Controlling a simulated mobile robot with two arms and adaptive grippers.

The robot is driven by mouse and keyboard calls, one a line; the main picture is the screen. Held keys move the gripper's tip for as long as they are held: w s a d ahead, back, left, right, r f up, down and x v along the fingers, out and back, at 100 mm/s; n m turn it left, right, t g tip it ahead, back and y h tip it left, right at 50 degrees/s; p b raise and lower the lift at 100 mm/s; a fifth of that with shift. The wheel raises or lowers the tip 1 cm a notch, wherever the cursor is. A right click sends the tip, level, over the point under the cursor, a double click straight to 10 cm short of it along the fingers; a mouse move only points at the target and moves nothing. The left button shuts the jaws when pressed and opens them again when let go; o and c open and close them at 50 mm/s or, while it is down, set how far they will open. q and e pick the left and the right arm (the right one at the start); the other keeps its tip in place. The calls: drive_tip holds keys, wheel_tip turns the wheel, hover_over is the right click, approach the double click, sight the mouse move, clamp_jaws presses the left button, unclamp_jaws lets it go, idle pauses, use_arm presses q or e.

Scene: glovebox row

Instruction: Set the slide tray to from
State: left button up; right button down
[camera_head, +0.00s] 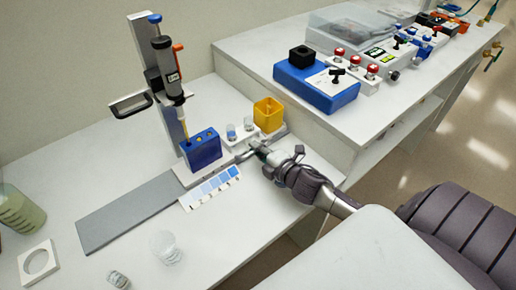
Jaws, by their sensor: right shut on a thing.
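The slide tray (190,178) appears as a pale carriage at the right end of a long flat grey track (130,212). A blue block (202,150) with round holes stands on it, under an upright pipette (168,70) on a grey stand. My right gripper (250,154) is at the right side of the tray, low over the bench. It is shut on a small part there, seemingly the tray's handle, which the fingers mostly hide. My left gripper is out of view.
A strip of blue-shaded squares (210,188) lies before the tray. Clear cups (240,132) and a yellow box (267,114) stand close behind my gripper. A raised bench (330,125) bears a blue device (315,86). Glass vessels (165,246) and a white ring holder (38,263) stand front left.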

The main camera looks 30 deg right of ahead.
sight(246, 155)
drive_tip(key=a, duration=0.4)
drive_tip(key=shift+s+a+p, duration=0.2)
drive_tip(key=shift+a+p, duration=0.1)
drive_tip(key=c, duration=1.2)
unclamp_jaws()
drive_tip(key=shift+d, duration=0.15)
drive_tip(key=shift+v, duration=6)
